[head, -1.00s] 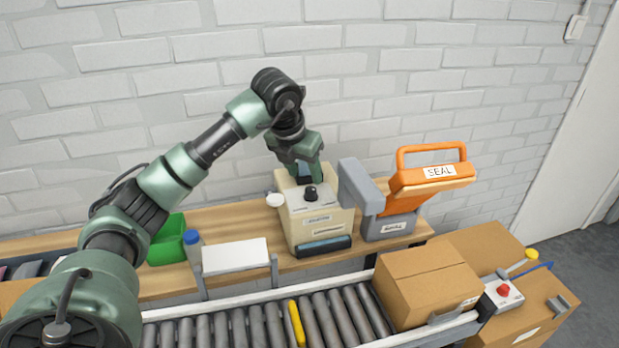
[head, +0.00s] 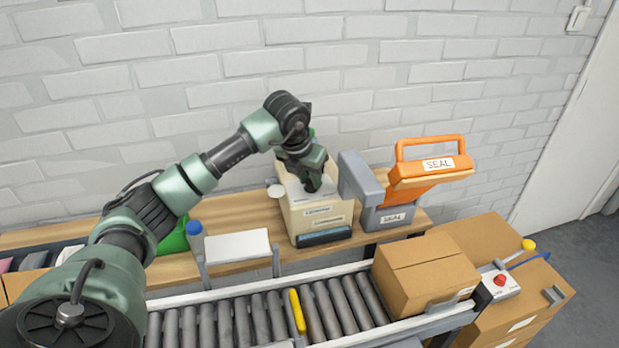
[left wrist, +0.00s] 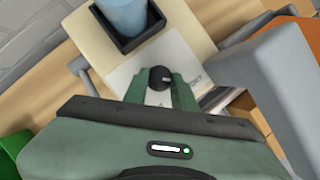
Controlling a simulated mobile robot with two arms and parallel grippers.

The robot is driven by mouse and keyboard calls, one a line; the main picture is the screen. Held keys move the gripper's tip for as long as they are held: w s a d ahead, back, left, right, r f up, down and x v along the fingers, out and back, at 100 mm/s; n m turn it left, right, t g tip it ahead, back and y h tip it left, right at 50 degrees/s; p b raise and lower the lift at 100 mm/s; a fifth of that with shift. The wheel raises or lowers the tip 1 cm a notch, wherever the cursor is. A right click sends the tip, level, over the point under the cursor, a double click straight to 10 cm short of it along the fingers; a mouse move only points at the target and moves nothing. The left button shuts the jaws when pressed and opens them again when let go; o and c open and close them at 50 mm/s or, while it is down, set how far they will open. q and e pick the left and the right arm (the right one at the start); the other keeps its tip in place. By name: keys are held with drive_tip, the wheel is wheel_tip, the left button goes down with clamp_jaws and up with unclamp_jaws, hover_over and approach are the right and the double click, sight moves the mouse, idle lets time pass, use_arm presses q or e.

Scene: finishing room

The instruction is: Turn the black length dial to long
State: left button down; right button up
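The cream machine (head: 303,220) stands on the wooden bench against the wall, with a white top plate and a dark slot at its front. The black dial (left wrist: 160,77) is on the top plate and shows in the left wrist view; in the head view my gripper mostly covers it. The plate's lettering (left wrist: 193,82) is partly hidden and too small to read. My left gripper (head: 312,184) points down over the plate. In the left wrist view its fingers (left wrist: 160,92) are apart, one on each side of the dial; I cannot tell whether they touch it. My right gripper is not in view.
A grey and orange SEAL machine (head: 430,172) stands close to the right. A blue cylinder (left wrist: 124,12) sits in a black holder on the cream machine. A roller conveyor (head: 255,318) with a cardboard box (head: 425,280) runs in front. A white pad (head: 237,246) lies left.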

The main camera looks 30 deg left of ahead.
use_arm(q)
drive_tip(key=shift+m, duration=0.3)
drive_tip(key=shift+a+m+h+b, duration=0.15)
drive_tip(key=shift+m+h+b, duration=0.4)
drive_tip(key=shift+m, duration=0.35)
drive_tip(key=m+h, duration=0.1)
drive_tip(key=m, duration=0.2)
drive_tip(key=shift+a+m+b, duration=0.15)
drive_tip(key=shift+m+b, duration=0.15)
drive_tip(key=shift+b, duration=0.05)
drive_tip(key=m, duration=0.1)
drive_tip(key=m+g+h, duration=0.1)
drive_tip(key=m, duration=0.1)
drive_tip(key=m+h, duration=0.1)
drive_tip(key=m, duration=0.1)
drive_tip(key=shift+w+a+r+g, duration=0.1)
drive_tip(key=shift+w+g, duration=0.15)
drive_tip(key=shift+g, duration=0.15)
drive_tip(key=shift+w+a+m+g+h, duration=0.15)
drive_tip(key=shift+m+g, duration=0.3)
drive_tip(key=shift+m, duration=0.95)
drive_tip(key=shift+d+m+g+h, duration=0.15)
drive_tip(key=shift+m+g, duration=0.3)
drive_tip(key=shift+m, duration=0.95)
drive_tip(key=shift+a, duration=0.1)
